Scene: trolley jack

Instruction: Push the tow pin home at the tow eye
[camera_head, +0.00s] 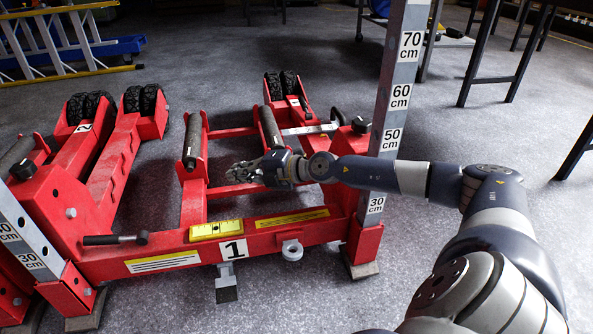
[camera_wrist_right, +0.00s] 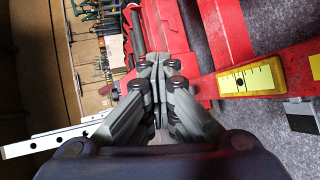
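A pale round eye fitting (camera_head: 292,250), likely the tow eye, sits on the lower front of the red jack's crossbeam (camera_head: 300,236). I cannot make out a separate tow pin. A black-handled bar (camera_head: 115,239) lies along the beam's left part. My right gripper (camera_head: 232,173) is above and behind the beam, over the jack frame, away from the eye. In the right wrist view its fingers (camera_wrist_right: 158,62) come together at the tips with nothing visible between them. My left gripper is in neither view.
A yellow level-like block (camera_head: 216,230) lies on the beam, left of the eye, above a plate marked 1 (camera_head: 233,249). A scaled post (camera_head: 395,90) rises at the beam's right end. Floor in front is clear.

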